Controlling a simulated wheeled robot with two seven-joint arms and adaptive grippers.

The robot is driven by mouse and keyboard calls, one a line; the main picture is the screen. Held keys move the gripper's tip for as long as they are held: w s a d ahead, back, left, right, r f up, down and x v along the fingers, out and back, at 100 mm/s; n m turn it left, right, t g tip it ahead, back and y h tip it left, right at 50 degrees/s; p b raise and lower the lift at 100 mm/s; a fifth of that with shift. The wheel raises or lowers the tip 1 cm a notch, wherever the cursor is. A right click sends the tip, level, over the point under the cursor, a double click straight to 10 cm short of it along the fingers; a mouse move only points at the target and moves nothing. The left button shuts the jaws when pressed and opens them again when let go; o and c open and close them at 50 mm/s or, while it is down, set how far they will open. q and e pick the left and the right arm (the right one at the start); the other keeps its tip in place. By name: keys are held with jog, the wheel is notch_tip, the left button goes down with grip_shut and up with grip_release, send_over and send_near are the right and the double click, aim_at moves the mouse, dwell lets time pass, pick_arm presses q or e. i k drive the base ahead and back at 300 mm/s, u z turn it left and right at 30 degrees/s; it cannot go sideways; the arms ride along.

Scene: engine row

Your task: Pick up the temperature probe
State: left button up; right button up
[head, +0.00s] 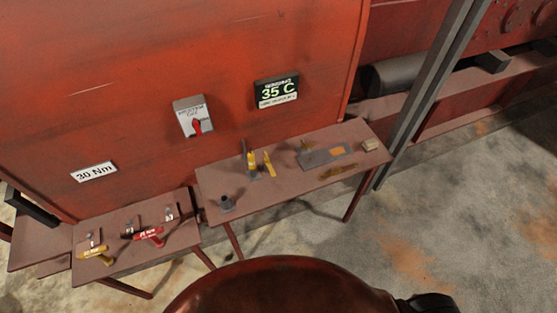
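A yellow and dark upright tool (251,163) stands on the right-hand table, near its back edge. A slim yellow piece (268,165) stands just right of it. Either may be the temperature probe; they are too small to tell. Neither of my grippers shows in the head view, and nothing is seen touching these objects.
The right-hand table (222,178) also bears a grey plate with an orange patch (315,159), a brown strip and a tan block (370,145). The left table (190,232) holds yellow and red T-handled tools. A red wall carries a 35 C display (276,92). Grey posts stand right.

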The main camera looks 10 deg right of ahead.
aim_at(251, 155)
jog(key=z, duration=0.55)
jog(key=i, duration=0.35)
jog(key=u, duration=1.3)
